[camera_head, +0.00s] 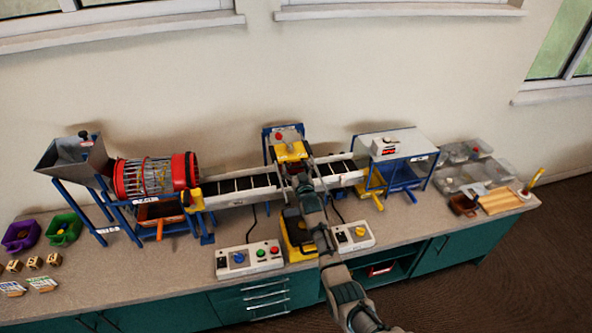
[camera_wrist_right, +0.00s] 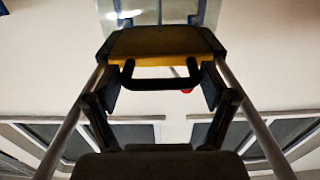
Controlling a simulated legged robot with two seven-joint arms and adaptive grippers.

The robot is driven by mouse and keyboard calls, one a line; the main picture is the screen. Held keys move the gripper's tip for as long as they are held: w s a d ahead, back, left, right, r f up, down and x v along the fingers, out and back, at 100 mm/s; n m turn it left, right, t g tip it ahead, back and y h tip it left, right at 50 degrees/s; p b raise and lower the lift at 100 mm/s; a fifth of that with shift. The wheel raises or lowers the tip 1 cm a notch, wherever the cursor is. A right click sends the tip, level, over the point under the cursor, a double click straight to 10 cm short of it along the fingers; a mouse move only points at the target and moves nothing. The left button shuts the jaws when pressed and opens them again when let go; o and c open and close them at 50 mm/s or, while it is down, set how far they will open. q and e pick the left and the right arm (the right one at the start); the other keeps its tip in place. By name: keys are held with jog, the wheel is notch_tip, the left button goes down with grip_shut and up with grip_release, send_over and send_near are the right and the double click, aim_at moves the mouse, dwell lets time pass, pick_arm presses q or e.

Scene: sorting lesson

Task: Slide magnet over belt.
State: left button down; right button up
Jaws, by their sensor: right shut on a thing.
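The magnet is a yellow block (camera_head: 291,151) in a blue frame over the dark conveyor belt (camera_head: 249,183). In the right wrist view its yellow body (camera_wrist_right: 160,45) is close, with a black handle (camera_wrist_right: 160,84) on the near side. My right gripper (camera_head: 297,170) reaches up from the bottom and is at the magnet. In the wrist view its two fingers (camera_wrist_right: 160,92) are at both ends of the handle, shut on it. The arm hides part of the belt below the magnet. My left gripper is not in view.
A red drum (camera_head: 154,176) and grey hopper (camera_head: 75,157) stand left of the belt. A white-topped box on a blue stand (camera_head: 398,144) is at its right end. Control boxes (camera_head: 249,259) (camera_head: 353,237) and a yellow-and-black item (camera_head: 293,243) stand in front. Clear trays (camera_head: 466,172) are far right.

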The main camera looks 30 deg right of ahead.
jog(key=shift+r, duration=0.15)
jog(key=o, duration=1.4)
jog(key=shift+w+d, duration=0.1)
jog(key=shift+w+d+f, duration=0.15)
jog(key=shift+w+f, duration=0.15)
jog(key=shift+f, duration=0.05)
jog(key=v, duration=1.2)
jog(key=shift+f, duration=0.2)
